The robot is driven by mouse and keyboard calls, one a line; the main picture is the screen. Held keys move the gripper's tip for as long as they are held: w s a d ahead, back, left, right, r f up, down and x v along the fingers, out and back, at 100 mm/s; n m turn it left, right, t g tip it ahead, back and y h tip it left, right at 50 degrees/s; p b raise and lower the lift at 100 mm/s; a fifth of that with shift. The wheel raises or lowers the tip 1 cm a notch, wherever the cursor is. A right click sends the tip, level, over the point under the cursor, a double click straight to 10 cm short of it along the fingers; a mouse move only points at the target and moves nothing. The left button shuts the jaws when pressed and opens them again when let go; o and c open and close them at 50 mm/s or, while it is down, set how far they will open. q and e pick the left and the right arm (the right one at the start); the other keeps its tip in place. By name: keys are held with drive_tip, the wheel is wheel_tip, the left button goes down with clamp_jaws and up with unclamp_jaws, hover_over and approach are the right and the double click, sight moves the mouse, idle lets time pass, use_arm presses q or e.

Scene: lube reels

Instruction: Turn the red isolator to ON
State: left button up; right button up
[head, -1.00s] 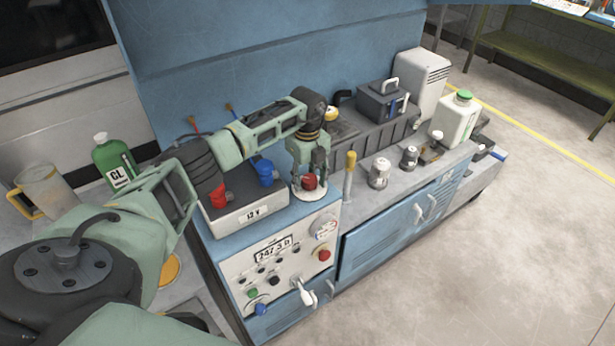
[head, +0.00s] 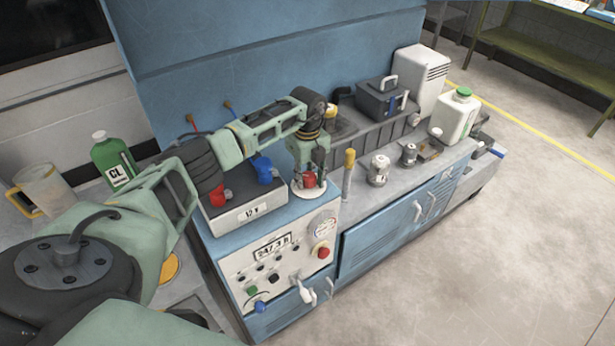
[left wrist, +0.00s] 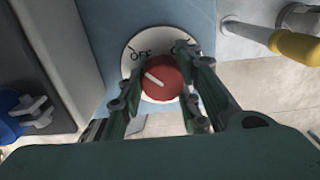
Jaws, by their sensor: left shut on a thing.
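The red isolator (head: 309,180) is a round red knob on a white disc on top of the blue cabinet, at its front right corner. In the left wrist view the knob (left wrist: 163,80) has a white line pointing up and left, towards the word OFF on the disc (left wrist: 142,54). A second label at the disc's upper right is partly hidden by a finger. My left gripper (head: 310,175) reaches down over the knob. Its two fingers (left wrist: 163,90) are shut on the knob, one on each side. My right gripper is not in view.
A yellow-handled tool (head: 348,172) stands close on the right. The panel (head: 280,265) with dial, buttons and lever is below. Metal fittings (head: 378,170) stand on the bench to the right.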

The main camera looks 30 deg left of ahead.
use_arm(q)
drive_tip(key=shift+s+a+f, duration=0.15)
drive_tip(key=m+b, duration=0.3)
drive_tip(key=m, duration=0.1)
drive_tip(key=shift+a+f, duration=0.1)
drive_tip(key=shift+a, duration=0.05)
drive_tip(key=m+b, duration=0.3)
drive_tip(key=m, duration=0.2)
drive_tip(key=shift+a+m, duration=0.1)
drive_tip(key=shift+m, duration=0.3)
drive_tip(key=m, duration=0.1)
drive_tip(key=m+b, duration=0.1)
drive_tip(key=m, duration=0.1)
drive_tip(key=m+b, duration=0.1)
drive_tip(key=shift+w, duration=0.25)
drive_tip(key=m, duration=0.1)
drive_tip(key=m+b, duration=0.1)
drive_tip(key=m, duration=0.1)
drive_tip(key=shift+w+r, duration=0.1)
drive_tip(key=shift+r, duration=0.2)
drive_tip(key=shift+m, duration=0.5)
drive_tip(key=shift+w+r, duration=0.15)
drive_tip(key=o, duration=0.9)
drive_tip(key=shift+a, duration=0.1)
drive_tip(key=shift+o, duration=0.7)
